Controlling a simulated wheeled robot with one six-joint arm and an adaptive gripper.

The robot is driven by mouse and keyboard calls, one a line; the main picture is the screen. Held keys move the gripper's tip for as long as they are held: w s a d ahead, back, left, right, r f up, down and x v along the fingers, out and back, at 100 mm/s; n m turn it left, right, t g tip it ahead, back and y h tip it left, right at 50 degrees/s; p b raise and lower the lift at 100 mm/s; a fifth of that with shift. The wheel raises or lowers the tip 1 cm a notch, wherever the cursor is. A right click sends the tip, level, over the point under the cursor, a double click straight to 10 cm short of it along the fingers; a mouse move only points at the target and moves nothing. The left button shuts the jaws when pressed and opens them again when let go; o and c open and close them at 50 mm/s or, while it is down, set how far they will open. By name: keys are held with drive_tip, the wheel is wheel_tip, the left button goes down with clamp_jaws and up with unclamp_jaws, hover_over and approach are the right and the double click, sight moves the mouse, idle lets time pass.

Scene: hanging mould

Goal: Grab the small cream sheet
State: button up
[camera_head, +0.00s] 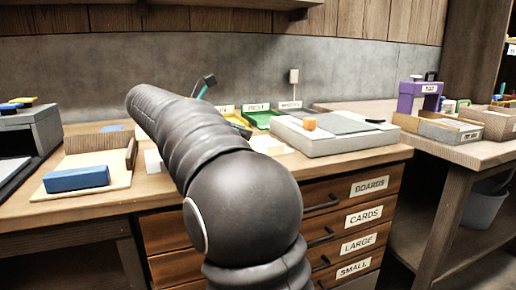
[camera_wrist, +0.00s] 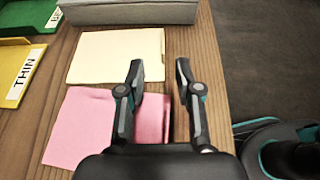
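A pale sheet (camera_head: 268,144) beside my arm in the head view may be the same one; my arm partly covers that area. My gripper (camera_wrist: 158,70) is open and empty, with its fingers apart. The left fingertip overlaps the cream sheet's near right part in the picture, and the right fingertip is over bare wood to its right. I cannot tell the height above the bench.
A grey slab (camera_wrist: 130,12) stands beyond the cream sheet. A yellow tray (camera_wrist: 20,72) marked THIN and a green tray (camera_wrist: 28,15) are left. A blue block (camera_head: 77,179) sits farther left.

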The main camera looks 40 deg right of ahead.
drive_tip(key=b+x, duration=0.1)
drive_tip(key=x, duration=0.6)
drive_tip(key=shift+s+d+f, duration=0.15)
drive_tip(key=shift+s+d, duration=0.05)
drive_tip(key=shift+d, duration=0.15)
drive_tip(key=shift+b+x, duration=0.95)
drive_tip(key=shift+x, duration=1.7)
drive_tip(key=shift+f, duration=0.15)
clamp_jaws()
